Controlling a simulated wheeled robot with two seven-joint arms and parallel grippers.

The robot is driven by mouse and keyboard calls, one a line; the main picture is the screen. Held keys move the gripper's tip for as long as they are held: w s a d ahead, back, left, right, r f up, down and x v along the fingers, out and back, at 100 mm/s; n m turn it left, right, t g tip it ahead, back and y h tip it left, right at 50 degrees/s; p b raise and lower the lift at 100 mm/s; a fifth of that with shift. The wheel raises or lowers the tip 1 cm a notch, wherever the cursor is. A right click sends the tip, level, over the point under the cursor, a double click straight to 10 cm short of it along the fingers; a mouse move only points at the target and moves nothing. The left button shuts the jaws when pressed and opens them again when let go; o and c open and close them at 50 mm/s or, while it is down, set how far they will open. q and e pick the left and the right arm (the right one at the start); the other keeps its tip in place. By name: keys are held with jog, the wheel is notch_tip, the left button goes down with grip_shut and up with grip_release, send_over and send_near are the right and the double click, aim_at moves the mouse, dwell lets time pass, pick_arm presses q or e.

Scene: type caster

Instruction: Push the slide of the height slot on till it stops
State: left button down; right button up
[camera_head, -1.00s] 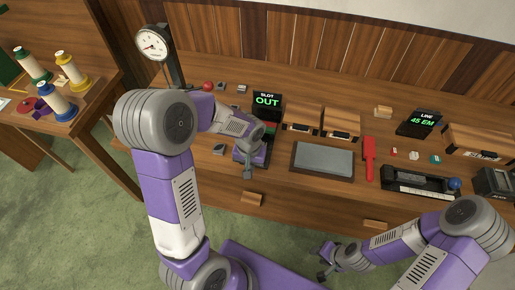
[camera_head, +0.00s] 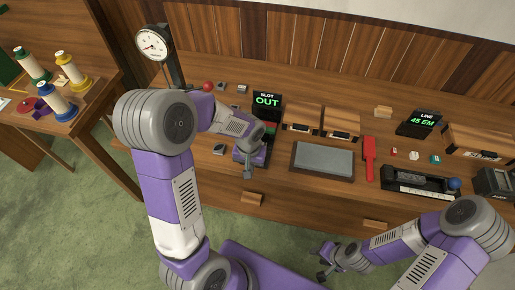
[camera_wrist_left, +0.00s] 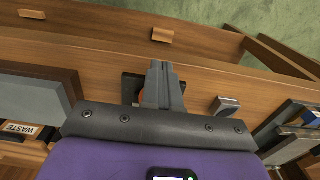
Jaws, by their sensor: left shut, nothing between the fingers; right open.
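The height slot's display (camera_head: 267,100) stands at the back of the bench and reads "SLOT OUT" in green. My left gripper (camera_head: 248,173) is in front of it, low over the bench near the front edge, and covers most of the slot. In the left wrist view my left gripper (camera_wrist_left: 161,72) is shut and empty. A dark block (camera_wrist_left: 131,86) with a bit of orange-red shows behind its fingers. The slide itself is mostly hidden, and I cannot tell whether the fingers touch it. My right gripper (camera_head: 325,262) is open and empty, in front of the bench.
A grey slab (camera_head: 323,160) lies right of the slot, with a red tool (camera_head: 369,158) beyond it. A small grey block (camera_head: 219,150) sits left of my left gripper and also shows in the left wrist view (camera_wrist_left: 226,105). A dial gauge (camera_head: 152,44) stands at the back left.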

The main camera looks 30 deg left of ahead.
pick_arm(q)
jog(key=shift+w, duration=0.1)
dwell(0.3)
jog(key=shift+w+a, duration=0.1)
jog(key=shift+w, duration=0.2)
jog(key=shift+w, duration=0.1)
dwell(0.4)
jog(key=shift+w+a, duration=0.1)
jog(key=shift+w, duration=0.15)
